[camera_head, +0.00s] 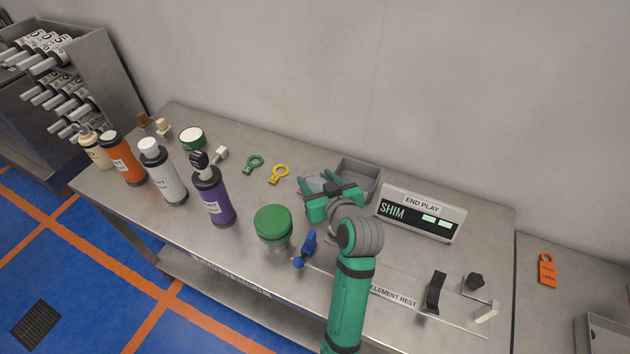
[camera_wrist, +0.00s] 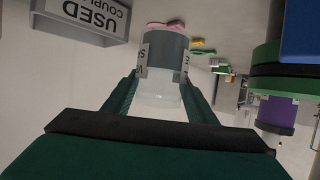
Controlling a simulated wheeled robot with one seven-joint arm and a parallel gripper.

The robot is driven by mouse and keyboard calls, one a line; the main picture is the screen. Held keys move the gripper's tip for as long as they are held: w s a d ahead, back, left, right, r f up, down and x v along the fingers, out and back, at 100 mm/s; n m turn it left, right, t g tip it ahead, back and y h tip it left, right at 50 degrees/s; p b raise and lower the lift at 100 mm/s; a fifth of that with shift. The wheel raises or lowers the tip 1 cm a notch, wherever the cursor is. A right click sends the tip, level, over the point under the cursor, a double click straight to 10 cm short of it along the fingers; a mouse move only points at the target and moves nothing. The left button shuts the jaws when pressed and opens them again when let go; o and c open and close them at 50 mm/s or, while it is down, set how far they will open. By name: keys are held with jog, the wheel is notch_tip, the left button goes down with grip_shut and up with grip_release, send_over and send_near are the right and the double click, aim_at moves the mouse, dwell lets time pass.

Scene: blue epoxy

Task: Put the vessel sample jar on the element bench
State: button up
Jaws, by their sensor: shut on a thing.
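My gripper (camera_head: 318,192) is shut on the vessel sample jar, over the rear middle of the grey metal bench (camera_head: 240,285). In the wrist view the jar (camera_wrist: 165,72) is a clear, grey-banded cylinder with white label pieces, between the two green fingers. The picture there is upside down, and only parts of the label letters show. In the head view the jar is mostly hidden by the gripper. I cannot tell whether it touches the bench top. A strip reading "ELEMENT REST" (camera_head: 392,295) lies at the bench's front right.
A grey bin (camera_head: 368,172) is close behind my gripper; the wrist view reads "USED" on it. An "END PLAY" shim box (camera_head: 422,212) stands to its right. A green-lidded jar (camera_head: 273,228), blue tool (camera_head: 305,249) and purple bottle (camera_head: 213,198) are left.

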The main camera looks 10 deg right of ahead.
jog(key=shift+w+d+f, duration=0.15)
jog(key=shift+w+f, duration=0.4)
jog(key=shift+f, duration=0.2)
jog(key=f, duration=0.3)
jog(key=shift+w+d, duration=0.1)
jog(key=shift+w, duration=0.25)
jog(key=shift+f, duration=0.25)
jog(key=shift+s+f, duration=0.1)
jog(key=shift+f, duration=0.05)
jog(key=o, duration=1)
jog(key=shift+s+r, duration=0.2)
jog(key=v, duration=1.1)
jog(key=shift+s+d, duration=0.1)
jog(key=shift+s, duration=0.2)
